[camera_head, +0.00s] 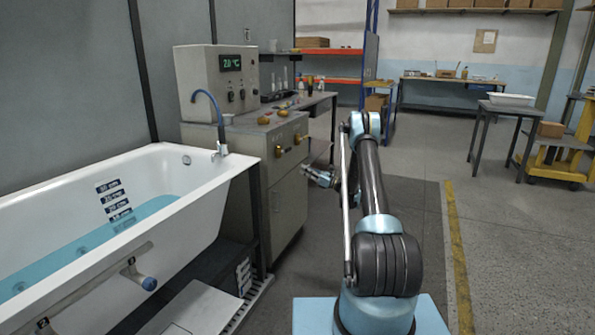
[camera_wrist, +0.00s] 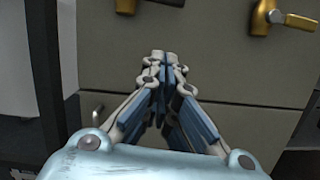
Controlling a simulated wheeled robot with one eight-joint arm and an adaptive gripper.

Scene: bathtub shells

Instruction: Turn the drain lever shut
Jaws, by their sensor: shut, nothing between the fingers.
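A metal lever with a blue end (camera_head: 148,283) sits on the near outer side of the white bathtub (camera_head: 172,190); it lies slanted down to the right. I see no label naming it the drain lever. Two brass valve handles, a left one (camera_head: 278,151) and a right one (camera_head: 299,138), are on the front of the grey cabinet. In the wrist view the left one (camera_wrist: 127,6) is cut by the top edge and the right one (camera_wrist: 285,18) shows at upper right. My gripper (camera_head: 308,171) is shut and empty in front of the cabinet, below the handles; its fingertips (camera_wrist: 164,54) meet.
Pale blue water (camera_head: 120,226) lies in the tub beside a depth scale. A control box (camera_head: 218,82) with a green display stands on the cabinet. A white panel (camera_head: 195,306) lies low beside the tub. The floor right of my arm is clear up to the yellow line.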

